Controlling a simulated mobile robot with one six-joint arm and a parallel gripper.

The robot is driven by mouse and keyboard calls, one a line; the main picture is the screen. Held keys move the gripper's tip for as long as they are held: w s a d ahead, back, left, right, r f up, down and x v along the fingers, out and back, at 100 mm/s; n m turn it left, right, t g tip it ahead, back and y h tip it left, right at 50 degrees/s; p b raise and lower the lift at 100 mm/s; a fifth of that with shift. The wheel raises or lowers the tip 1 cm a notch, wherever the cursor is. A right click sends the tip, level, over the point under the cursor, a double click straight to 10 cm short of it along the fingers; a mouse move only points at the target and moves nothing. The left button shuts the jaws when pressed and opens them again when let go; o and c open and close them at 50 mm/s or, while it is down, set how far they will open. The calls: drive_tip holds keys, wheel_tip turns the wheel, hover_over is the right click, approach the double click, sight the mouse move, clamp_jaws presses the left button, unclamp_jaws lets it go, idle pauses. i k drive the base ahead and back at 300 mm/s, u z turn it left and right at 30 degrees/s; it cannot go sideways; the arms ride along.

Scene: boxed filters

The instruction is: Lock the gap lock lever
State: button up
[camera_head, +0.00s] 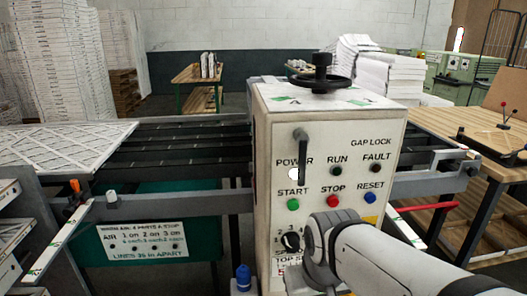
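The grey gap lock lever (302,160) is on the front of the white control box (345,170). Its round pivot is at the top, and the handle hangs almost straight down over part of the POWER label and beside a white lamp. The GAP LOCK label (371,142) is printed to its right. My arm (400,262) enters from the lower right, and its grey joint is in front of the lower part of the box, below the lever. No gripper fingers show. Nothing of mine visibly touches the lever.
Green, red and blue buttons (333,202) and a dark rotary knob (291,241) are on the box near my arm. A black handwheel (319,80) stands on top. A roller bed (185,145) with a white filter panel (60,148) is at left; a wooden table (440,122) is at right.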

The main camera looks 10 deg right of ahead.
sight(301, 136)
drive_tip(key=u, duration=0.1)
drive_tip(key=i, duration=0.15)
drive_tip(key=u, duration=0.5)
drive_tip(key=k, duration=1.4)
drive_tip(key=z, duration=0.55)
drive_tip(key=i, duration=1)
